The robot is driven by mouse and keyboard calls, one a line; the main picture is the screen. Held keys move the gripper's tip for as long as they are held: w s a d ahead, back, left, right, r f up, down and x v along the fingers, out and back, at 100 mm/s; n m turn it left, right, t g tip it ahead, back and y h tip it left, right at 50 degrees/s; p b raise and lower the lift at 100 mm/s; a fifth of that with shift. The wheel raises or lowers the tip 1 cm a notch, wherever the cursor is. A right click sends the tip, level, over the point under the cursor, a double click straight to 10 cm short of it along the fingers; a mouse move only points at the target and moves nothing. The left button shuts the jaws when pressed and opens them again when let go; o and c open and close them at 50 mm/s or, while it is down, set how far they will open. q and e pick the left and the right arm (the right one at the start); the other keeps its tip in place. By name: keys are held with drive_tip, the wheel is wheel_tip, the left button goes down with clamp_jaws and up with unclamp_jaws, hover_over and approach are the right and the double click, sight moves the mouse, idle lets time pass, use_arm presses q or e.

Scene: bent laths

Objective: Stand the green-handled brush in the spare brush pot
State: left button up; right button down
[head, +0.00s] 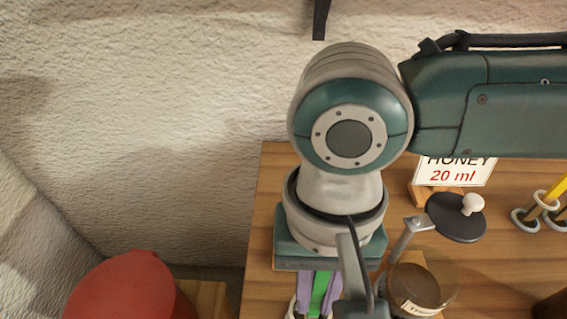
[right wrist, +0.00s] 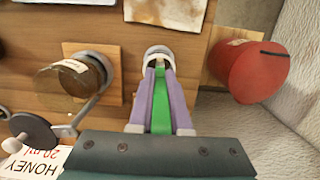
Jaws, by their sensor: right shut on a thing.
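My right gripper (right wrist: 159,72) points down with its purple fingers shut on the green handle of the brush (right wrist: 161,105). In the head view the fingers (head: 318,301) and the green handle (head: 319,292) show below my wrist, cut by the lower edge. A pale round rim (right wrist: 158,51), perhaps the brush pot, shows just beyond the fingertips in the right wrist view. The brush's lower end is hidden, and I cannot tell whether it is inside this rim. My left gripper is not in view.
A brown labelled jar (right wrist: 70,80) with a lever beside it stands close to the gripper. A red container (right wrist: 252,71) stands on the other side. A honey sign (head: 454,171) stands further back on the wooden top (head: 263,222). A rough wall closes the back.

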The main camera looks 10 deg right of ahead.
drive_tip(key=c, duration=0.8)
unclamp_jaws()
drive_tip(key=r, duration=0.6)
drive_tip(key=w+r+p, duration=0.1)
drive_tip(key=r, duration=0.3)
drive_tip(key=shift+w+d, duration=0.1)
drive_tip(key=shift+d, duration=0.1)
drive_tip(key=shift+f, duration=0.1)
